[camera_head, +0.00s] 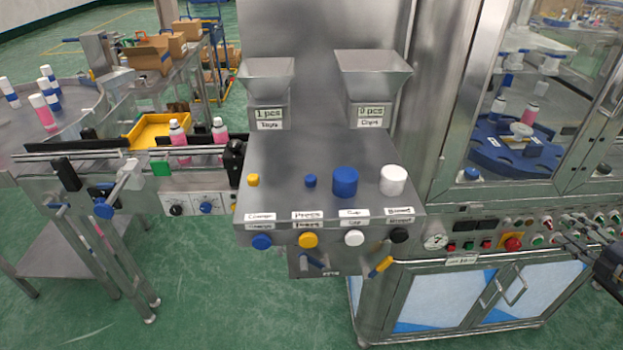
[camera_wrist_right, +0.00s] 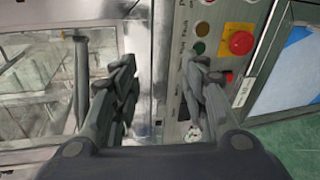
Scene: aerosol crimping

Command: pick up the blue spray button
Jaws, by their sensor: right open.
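The small blue spray button (camera_head: 311,181) stands on the steel worktop (camera_head: 275,205) of the station, behind a white label. A larger blue cap (camera_head: 345,181) stands just to its right. A small yellow button (camera_head: 253,180) is to its left and a white cap (camera_head: 393,180) is at the right end. My right gripper (camera_head: 608,262) shows at the right edge, far from the button. In the right wrist view my right gripper (camera_wrist_right: 162,92) is open and empty, in front of the machine's control panel. The left gripper is not in view.
Two steel hoppers (camera_head: 267,70) (camera_head: 373,68) with displays rise behind the worktop. Coloured knobs (camera_head: 308,240) line its front. A glass-fronted machine with a red emergency button (camera_head: 513,244) stands at the right. A conveyor with pink bottles (camera_head: 179,142) and a yellow tray (camera_head: 158,129) is at the left.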

